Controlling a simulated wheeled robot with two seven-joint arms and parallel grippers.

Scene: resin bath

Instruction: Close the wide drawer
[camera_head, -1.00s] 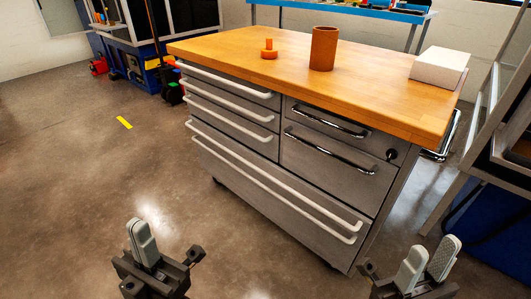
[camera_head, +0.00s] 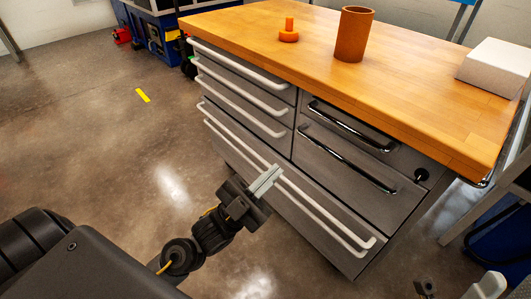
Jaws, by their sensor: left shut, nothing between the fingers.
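The grey workbench cabinet has long white handle bars (camera_head: 320,210) across its wide lower front, below the smaller drawers. Two parallel long bars show there. I cannot tell whether they belong to one drawer or two, and no clear gap shows how far the wide front (camera_head: 310,227) stands out. My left gripper (camera_head: 266,179) is shut and empty, its fingertips overlapping the long bars near their middle in the picture. I cannot tell whether they touch. My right gripper (camera_head: 489,286) is cut off at the bottom right, with only one light finger clearly showing.
Several smaller drawers with white handles (camera_head: 240,103) and chrome handles (camera_head: 345,158) sit above. On the wooden top (camera_head: 420,75) stand a brown cylinder (camera_head: 354,35), an orange piece (camera_head: 288,33) and a white box (camera_head: 495,67).

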